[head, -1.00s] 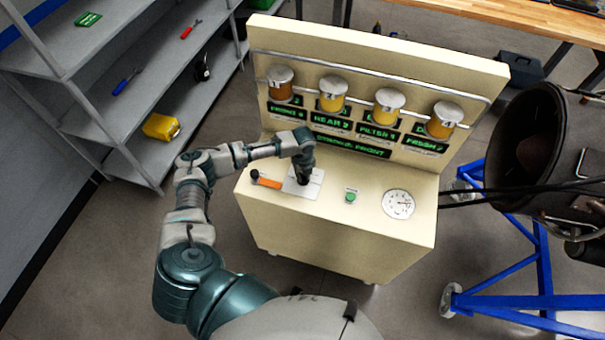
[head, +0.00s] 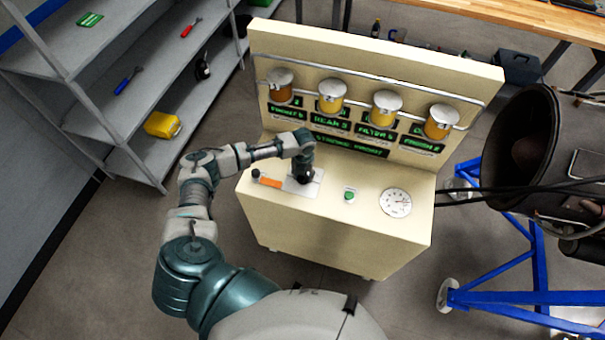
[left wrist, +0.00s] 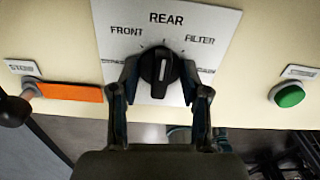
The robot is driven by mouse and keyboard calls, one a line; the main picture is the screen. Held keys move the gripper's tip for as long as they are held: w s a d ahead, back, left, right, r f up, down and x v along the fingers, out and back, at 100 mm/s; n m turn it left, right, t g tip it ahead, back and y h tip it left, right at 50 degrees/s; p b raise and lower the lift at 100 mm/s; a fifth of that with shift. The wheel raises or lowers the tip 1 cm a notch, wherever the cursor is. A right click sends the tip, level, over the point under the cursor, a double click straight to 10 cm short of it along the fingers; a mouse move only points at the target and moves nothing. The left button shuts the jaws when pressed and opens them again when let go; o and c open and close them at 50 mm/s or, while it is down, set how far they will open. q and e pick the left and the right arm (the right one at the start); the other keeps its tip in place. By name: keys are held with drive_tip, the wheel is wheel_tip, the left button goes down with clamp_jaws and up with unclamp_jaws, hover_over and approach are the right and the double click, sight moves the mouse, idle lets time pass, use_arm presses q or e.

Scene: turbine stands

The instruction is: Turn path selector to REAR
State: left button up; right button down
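The path selector is a round black knob (left wrist: 161,70) on a white plate (left wrist: 215,30) printed FRONT, REAR and FILTER. Its white pointer line stands nearly upright, toward REAR. My left gripper (left wrist: 161,74) has one finger on each side of the knob, and both fingertips appear to touch it. In the head view the left gripper (head: 303,174) reaches down onto the selector plate (head: 308,188) and hides the knob. The panel's lower green display (head: 350,146) seems to end in FRONT, but it is blurred. My right gripper is not in view.
An orange-handled lever (left wrist: 70,92) with a black ball lies left of the selector. A green button (left wrist: 290,96) and a round gauge (head: 396,202) are to the right. Several capped amber jars (head: 332,96) line the back panel. A blue-framed turbine stand (head: 500,300) stands right.

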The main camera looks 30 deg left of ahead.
use_arm(q)
drive_tip(key=shift+o, duration=0.8)
drive_tip(key=shift+r, duration=0.1)
wheel_tip(320, 180, up, 5)
drive_tip(key=p, duration=0.5)
